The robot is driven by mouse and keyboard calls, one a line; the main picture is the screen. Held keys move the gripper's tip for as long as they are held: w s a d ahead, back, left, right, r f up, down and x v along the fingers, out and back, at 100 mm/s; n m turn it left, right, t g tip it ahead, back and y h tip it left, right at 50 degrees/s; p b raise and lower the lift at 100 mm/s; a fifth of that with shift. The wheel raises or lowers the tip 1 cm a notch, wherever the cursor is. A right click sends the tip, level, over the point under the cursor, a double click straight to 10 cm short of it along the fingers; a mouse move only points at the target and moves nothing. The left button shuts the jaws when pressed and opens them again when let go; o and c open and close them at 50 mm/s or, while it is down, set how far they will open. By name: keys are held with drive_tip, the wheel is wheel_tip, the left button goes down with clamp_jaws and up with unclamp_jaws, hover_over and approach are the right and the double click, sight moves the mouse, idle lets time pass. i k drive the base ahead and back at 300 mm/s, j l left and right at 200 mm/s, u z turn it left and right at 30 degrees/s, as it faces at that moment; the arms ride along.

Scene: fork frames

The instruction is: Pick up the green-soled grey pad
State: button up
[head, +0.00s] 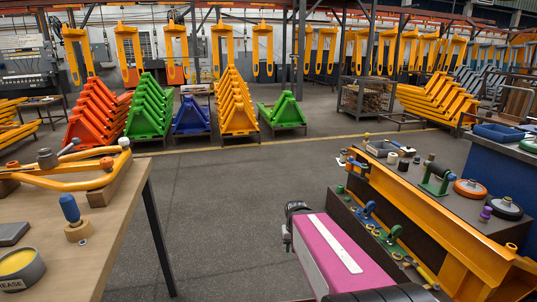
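A flat dark grey pad (12,233) lies on the wooden table at the left edge of the head view, partly cut off by the frame. No green sole shows on it from here, so I cannot tell whether it is the named pad. A pink and white part with dark pieces at its far end stands at the bottom centre and looks like my arm. No fingertips of my gripper can be made out there, and nothing shows in its grasp. The arm is well to the right of the grey pad, across open floor.
The wooden table (125,205) also bears a grease tin (20,270), a blue-handled tool (71,212) and a yellow frame (70,181). An orange bench (440,215) with many small parts stands at right. Grey floor (235,205) between them is clear.

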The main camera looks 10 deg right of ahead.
sight(416, 161)
drive_tip(key=i+j+z, duration=0.15)
drive_tip(key=i, duration=0.35)
drive_tip(key=i+j+z, duration=0.15)
drive_tip(key=i, duration=0.35)
drive_tip(key=j+z, duration=0.1)
drive_tip(key=z, duration=1.35)
drive_tip(key=i+j+z, duration=0.15)
drive_tip(key=j, duration=0.3)
drive_tip(key=i+j+z, duration=0.1)
drive_tip(key=j, duration=0.3)
drive_tip(key=j+z, duration=0.15)
drive_tip(key=j, duration=0.3)
drive_tip(key=i, duration=0.05)
